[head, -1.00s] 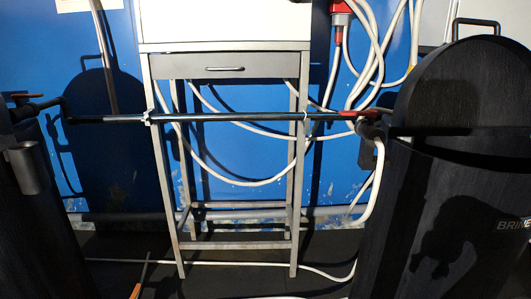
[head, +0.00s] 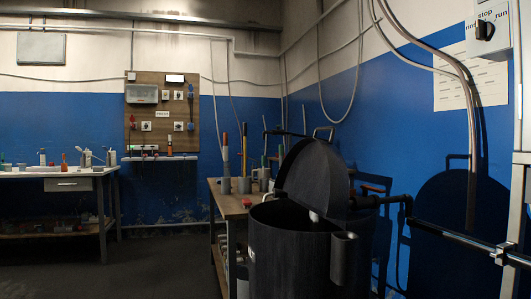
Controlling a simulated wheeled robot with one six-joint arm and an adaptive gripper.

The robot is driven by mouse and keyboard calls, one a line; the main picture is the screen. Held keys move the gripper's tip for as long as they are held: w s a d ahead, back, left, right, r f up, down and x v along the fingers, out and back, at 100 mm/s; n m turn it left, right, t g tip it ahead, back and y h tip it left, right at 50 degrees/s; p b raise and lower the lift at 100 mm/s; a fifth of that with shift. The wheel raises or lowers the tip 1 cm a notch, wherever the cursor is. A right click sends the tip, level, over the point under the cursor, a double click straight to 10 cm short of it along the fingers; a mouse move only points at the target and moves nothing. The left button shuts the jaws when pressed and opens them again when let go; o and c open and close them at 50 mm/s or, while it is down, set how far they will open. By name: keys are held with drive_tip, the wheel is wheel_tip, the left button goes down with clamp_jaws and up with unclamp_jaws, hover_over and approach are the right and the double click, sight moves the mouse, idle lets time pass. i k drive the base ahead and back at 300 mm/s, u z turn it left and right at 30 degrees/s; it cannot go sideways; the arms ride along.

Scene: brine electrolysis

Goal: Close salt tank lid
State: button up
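A black cylindrical tank (head: 290,265) stands right of the middle in the head view, with no readable label; I take it for the salt tank. Its round black lid (head: 313,180) is raised, standing steeply tilted above the open top. A small pale part shows at the lid's lower edge, over the opening. A dark cup-like holder (head: 344,260) is on the tank's right side. My gripper is not in view.
A bench (head: 232,207) with colored upright items stands behind the tank. A pipe (head: 455,239) runs right from the tank toward a metal frame. A white worktable (head: 60,173) is at far left. The dark floor (head: 140,270) left of the tank is clear.

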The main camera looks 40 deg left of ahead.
sight(314, 171)
drive_tip(key=u, duration=0.7)
drive_tip(key=i, duration=1.5)
drive_tip(key=u, duration=0.45)
